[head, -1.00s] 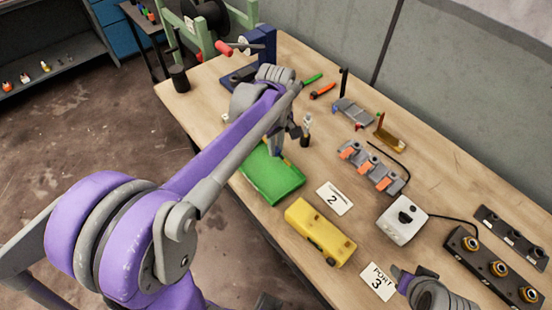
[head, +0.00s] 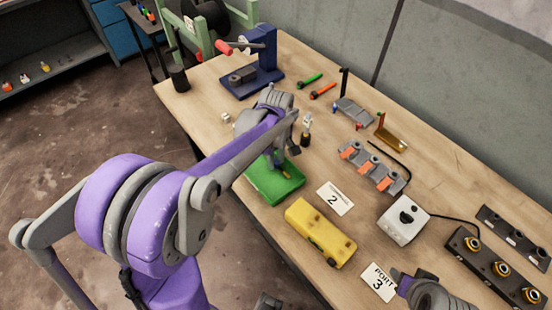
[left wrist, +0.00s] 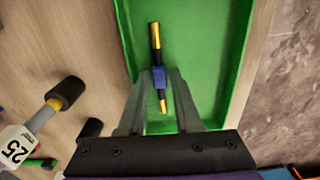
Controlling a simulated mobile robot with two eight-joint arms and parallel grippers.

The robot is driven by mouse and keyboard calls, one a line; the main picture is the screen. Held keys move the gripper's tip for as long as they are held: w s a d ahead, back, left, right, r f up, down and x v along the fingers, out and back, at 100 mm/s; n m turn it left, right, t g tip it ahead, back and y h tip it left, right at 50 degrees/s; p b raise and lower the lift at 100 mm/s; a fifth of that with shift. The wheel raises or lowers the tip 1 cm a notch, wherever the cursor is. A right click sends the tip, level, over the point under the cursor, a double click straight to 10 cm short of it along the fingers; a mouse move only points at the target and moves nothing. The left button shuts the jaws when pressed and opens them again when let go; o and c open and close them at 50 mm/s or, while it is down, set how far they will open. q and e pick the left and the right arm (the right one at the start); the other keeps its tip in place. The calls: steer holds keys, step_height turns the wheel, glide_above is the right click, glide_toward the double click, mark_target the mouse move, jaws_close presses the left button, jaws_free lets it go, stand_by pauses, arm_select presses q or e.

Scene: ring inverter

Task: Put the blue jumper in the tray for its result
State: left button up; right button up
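The green tray (left wrist: 205,25) is directly below. In the head view my left gripper (head: 277,160) points down over the green tray (head: 268,189), and the jumper (head: 285,173) shows low inside its walls. Whether it touches the tray floor I cannot tell. My right gripper (head: 402,279) is at the bottom right, and its finger opening is unclear.
A yellow case (head: 320,231) and a card with a 2 (head: 335,198) stand near the tray. A grey holder with orange clips (head: 371,167), a white box with a knob (head: 403,219) and a blue press (head: 262,70) are also on the bench. An upright black-based tool (head: 306,135) stands close to my left gripper.

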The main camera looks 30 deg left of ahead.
mark_target(276, 162)
arm_select(q)
steer(key=shift+r, duration=0.3)
arm_select(e)
steer(key=shift+r, duration=0.25)
arm_select(q)
step_height(276, 162, up, 12)
steer(key=p, duration=0.1)
arm_select(e)
steer(key=shift+w+r, duration=0.25)
steer(key=shift+r, duration=0.3)
arm_select(q)
steer(key=shift+f, duration=0.1)
